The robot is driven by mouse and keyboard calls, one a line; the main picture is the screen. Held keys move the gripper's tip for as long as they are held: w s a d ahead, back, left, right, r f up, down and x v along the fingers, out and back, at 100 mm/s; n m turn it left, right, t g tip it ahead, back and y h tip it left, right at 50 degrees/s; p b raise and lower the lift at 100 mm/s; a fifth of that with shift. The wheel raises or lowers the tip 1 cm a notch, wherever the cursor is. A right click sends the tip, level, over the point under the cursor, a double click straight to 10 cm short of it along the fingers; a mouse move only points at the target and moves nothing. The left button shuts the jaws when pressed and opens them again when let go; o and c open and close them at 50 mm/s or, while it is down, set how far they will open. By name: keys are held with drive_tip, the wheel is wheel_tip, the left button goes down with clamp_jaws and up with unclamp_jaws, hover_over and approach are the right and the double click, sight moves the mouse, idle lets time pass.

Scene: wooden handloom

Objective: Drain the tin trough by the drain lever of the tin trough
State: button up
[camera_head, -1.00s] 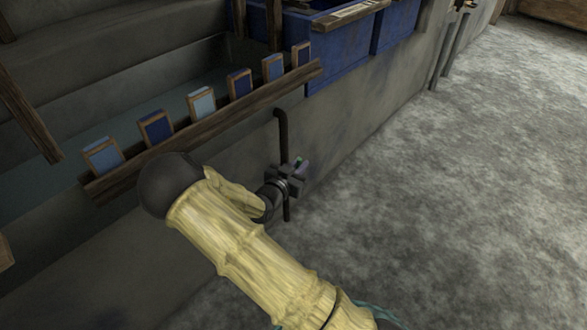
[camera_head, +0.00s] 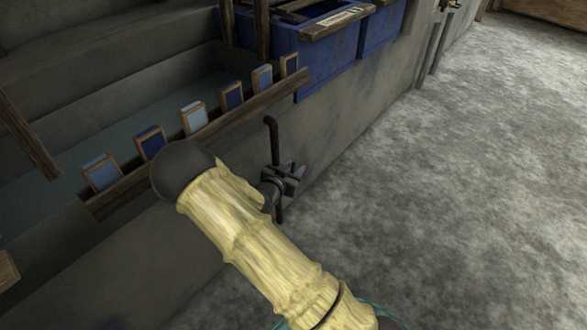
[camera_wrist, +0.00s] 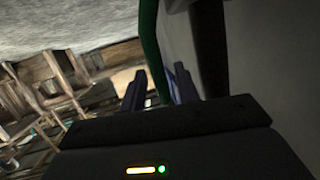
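The grey trough (camera_head: 66,246) on the left is likely the tin trough, with bluish liquid (camera_head: 95,133) inside. A dark upright pipe (camera_head: 273,140), bent at its top, stands by its outer wall. My gripper (camera_head: 292,178) is in front of this pipe, low beside the wall. In the wrist view, a green rod (camera_wrist: 151,45), possibly the drain lever, passes between the two fingertips of my gripper (camera_wrist: 160,85). The fingers stand apart, and I see a small gap on the rod's right. The pipe is probably the dark bar (camera_wrist: 211,45) farther right. My wrist partly hides the contact area.
A wooden rail (camera_head: 225,122) with several blue swatch blocks (camera_head: 151,142) runs along the trough. Blue tubs (camera_head: 330,62) stand behind it. The grey floor (camera_head: 450,200) to the right is clear. Wooden frames (camera_wrist: 60,80) show in the wrist view.

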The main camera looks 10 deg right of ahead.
drive_tip(key=shift+a, duration=0.1)
drive_tip(key=p+v, duration=0.8)
drive_tip(key=v, duration=0.9)
drive_tip(key=shift+a+r, duration=0.1)
drive_tip(key=shift+a, duration=0.05)
